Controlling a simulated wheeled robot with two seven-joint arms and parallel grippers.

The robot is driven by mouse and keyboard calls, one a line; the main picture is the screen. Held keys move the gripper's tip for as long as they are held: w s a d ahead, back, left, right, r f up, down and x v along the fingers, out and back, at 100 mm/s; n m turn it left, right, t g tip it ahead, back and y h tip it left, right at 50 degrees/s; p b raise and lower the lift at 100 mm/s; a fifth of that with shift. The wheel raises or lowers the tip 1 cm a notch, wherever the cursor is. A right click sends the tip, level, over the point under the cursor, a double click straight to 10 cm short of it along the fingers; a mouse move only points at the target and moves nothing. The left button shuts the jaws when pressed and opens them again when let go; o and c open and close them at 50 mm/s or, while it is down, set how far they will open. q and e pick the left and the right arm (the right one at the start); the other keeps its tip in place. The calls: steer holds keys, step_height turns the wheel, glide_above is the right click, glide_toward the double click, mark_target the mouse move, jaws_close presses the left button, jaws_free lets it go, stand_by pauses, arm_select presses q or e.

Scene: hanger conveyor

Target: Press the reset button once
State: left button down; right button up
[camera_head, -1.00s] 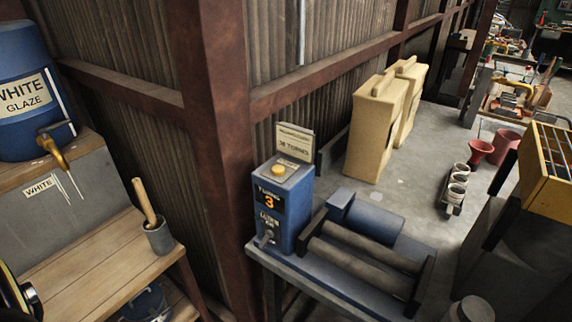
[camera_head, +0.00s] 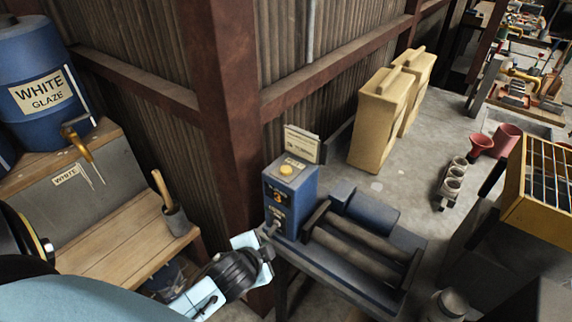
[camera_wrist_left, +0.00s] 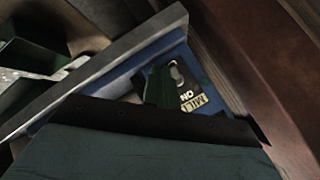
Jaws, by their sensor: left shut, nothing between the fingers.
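A round yellow button (camera_head: 287,169) sits on top of the blue control box (camera_head: 291,200), with nothing touching it. The box's front shows an orange 3 and white lettering. My left gripper (camera_head: 268,250) is low at the front left of the box, below the level of the button. It is shut and empty. In the left wrist view, the dark green fingers (camera_wrist_left: 160,87) are close to the box's lettered face (camera_wrist_left: 190,97), beside a small grey switch (camera_wrist_left: 177,72). I cannot tell whether they touch. The button does not show there. My right gripper is not in view.
A card sign (camera_head: 302,144) stands behind the box. A roller mill (camera_head: 355,247) is right of it on the same dark table. A rusty steel post (camera_head: 234,130) rises close behind my left gripper. A wooden bench (camera_head: 130,230) is at left.

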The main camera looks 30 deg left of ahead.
arm_select(q)
steer(key=w+r+m+t+h, duration=0.1)
steer(key=w+r+m+t, duration=0.25)
steer(key=r, duration=0.65)
steer(key=w+d+r+m+t+p, duration=0.1)
steer(key=w+r+m+t, duration=0.15)
steer(key=r+m, duration=0.45)
steer(key=w+r+m+t+h, duration=0.15)
steer(key=r+t, duration=0.25)
steer(key=r, duration=0.8)
steer(key=d+r+m+g+h, duration=0.4)
steer(key=m+h, duration=0.4)
steer(key=m, duration=0.8)
steer(key=d+r+m+g+h, duration=0.25)
steer(key=d+m+h, duration=0.45)
steer(key=m, duration=0.9)
steer(key=w+a+f+m+g+y, duration=0.1)
steer(key=a+f+m+g+y, duration=0.1)
steer(key=a+m+y, duration=0.3)
steer(key=w+a+f+m+g+y, duration=0.2)
steer(key=a+f+m+y, duration=0.2)
steer(key=a+m, duration=0.5)
steer(key=shift+w+f+m+y+p, duration=0.2)
steer(key=shift+m+y+p, duration=0.25)
steer(key=shift+m+y, duration=0.6)
